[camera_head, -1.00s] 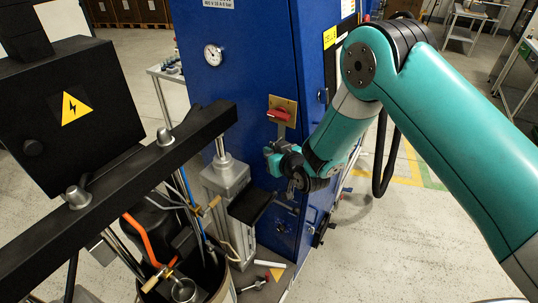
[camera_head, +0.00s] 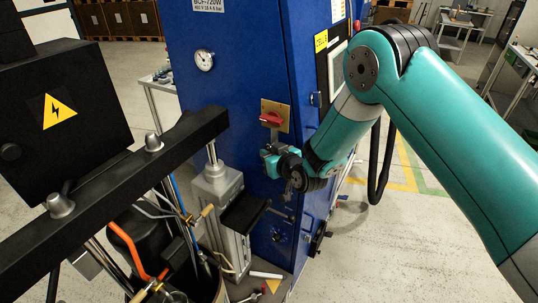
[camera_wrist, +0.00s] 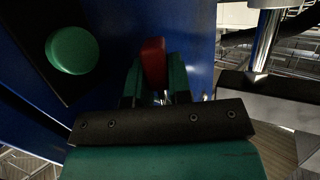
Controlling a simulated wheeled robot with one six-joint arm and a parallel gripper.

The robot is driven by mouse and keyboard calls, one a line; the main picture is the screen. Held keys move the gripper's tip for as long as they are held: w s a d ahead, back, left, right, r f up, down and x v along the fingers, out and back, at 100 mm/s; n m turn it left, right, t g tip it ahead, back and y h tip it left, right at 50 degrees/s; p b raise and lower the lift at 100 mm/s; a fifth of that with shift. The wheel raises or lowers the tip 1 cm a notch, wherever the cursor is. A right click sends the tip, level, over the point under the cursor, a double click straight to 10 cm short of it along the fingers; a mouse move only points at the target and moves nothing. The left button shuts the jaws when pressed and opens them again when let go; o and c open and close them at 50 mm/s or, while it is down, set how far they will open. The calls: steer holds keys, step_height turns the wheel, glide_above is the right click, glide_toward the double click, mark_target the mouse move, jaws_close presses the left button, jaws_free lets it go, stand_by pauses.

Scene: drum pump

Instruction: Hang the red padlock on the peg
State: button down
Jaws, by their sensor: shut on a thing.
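My gripper (camera_wrist: 155,95) shows in the wrist view with its green fingers shut on a red part, which I take to be the red padlock (camera_wrist: 153,62). Its shackle is not clear. I cannot make out the peg in either view.
The blue cabinet (camera_head: 235,90) fills the middle. A drum pump with a black crossbar (camera_head: 110,185) and grey cylinder (camera_head: 217,183) stands left, close to my gripper. A green button (camera_wrist: 72,50) on a dark panel shows in the wrist view. Open floor (camera_head: 430,240) lies right.

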steer(key=shift+f, duration=0.1)
steer(key=c, duration=1)
jaws_free()
steer(key=shift+s+a, duration=0.1)
steer(key=shift+o, duration=0.2)
steer(key=shift+d, duration=0.25)
steer(key=b+v, duration=0.4)
steer(key=v, duration=0.5)
steer(key=shift+s+b, duration=0.35)
steer(key=shift+b, duration=0.05)
steer(key=shift+d, duration=0.1)
